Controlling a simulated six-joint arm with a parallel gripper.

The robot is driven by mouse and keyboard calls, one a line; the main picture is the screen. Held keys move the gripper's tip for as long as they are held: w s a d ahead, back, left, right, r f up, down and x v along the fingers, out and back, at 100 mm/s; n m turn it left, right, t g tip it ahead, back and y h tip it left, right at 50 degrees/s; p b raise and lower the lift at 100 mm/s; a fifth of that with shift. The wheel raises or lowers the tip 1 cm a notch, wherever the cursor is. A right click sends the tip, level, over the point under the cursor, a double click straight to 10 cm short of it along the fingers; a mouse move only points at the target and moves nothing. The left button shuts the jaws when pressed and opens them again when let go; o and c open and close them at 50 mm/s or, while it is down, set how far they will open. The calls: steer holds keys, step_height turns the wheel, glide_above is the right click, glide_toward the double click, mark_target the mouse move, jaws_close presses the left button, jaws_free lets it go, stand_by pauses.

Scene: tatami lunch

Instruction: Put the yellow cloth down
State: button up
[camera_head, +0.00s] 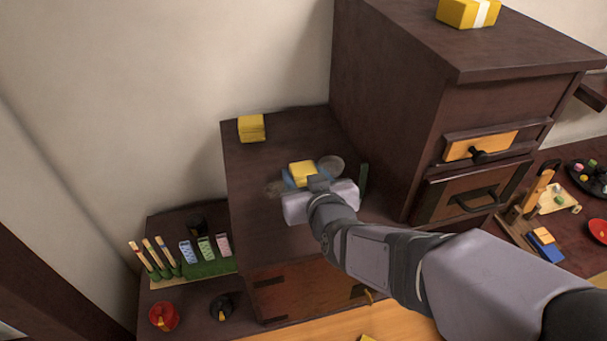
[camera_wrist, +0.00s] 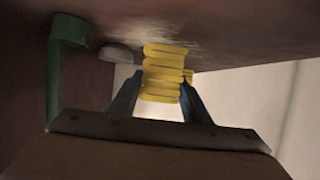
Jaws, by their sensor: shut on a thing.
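The yellow cloth (camera_head: 302,171) is a folded stack held above or on the middle of the low dark cabinet top (camera_head: 250,215). In the wrist view the cloth (camera_wrist: 162,72) shows several layered folds between the two dark fingers of my gripper (camera_wrist: 158,88). My gripper (camera_head: 304,177) is shut on it. The cloth's edge is close to the dark surface in the wrist view; I cannot tell whether it touches. A second yellow folded block (camera_head: 251,128) lies at the back left of the same top.
A green cylinder (camera_head: 364,179) stands right of my gripper, and a pale round thing (camera_head: 331,164) lies beside the cloth. A tall drawer cabinet (camera_head: 395,100) rises on the right. A lower shelf with a green rack (camera_head: 208,267) is at left. The top's left part is clear.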

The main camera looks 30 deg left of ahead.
steer(key=shift+f, duration=0.15)
steer(key=o, duration=1)
steer(key=shift+o, duration=0.2)
steer(key=shift+r, duration=0.2)
steer(key=v, duration=1)
steer(key=shift+s+d, duration=0.1)
steer(key=shift+p+v, duration=0.35)
steer(key=shift+v, duration=0.55)
steer(key=shift+f, duration=0.1)
steer(key=shift+c, duration=1.1)
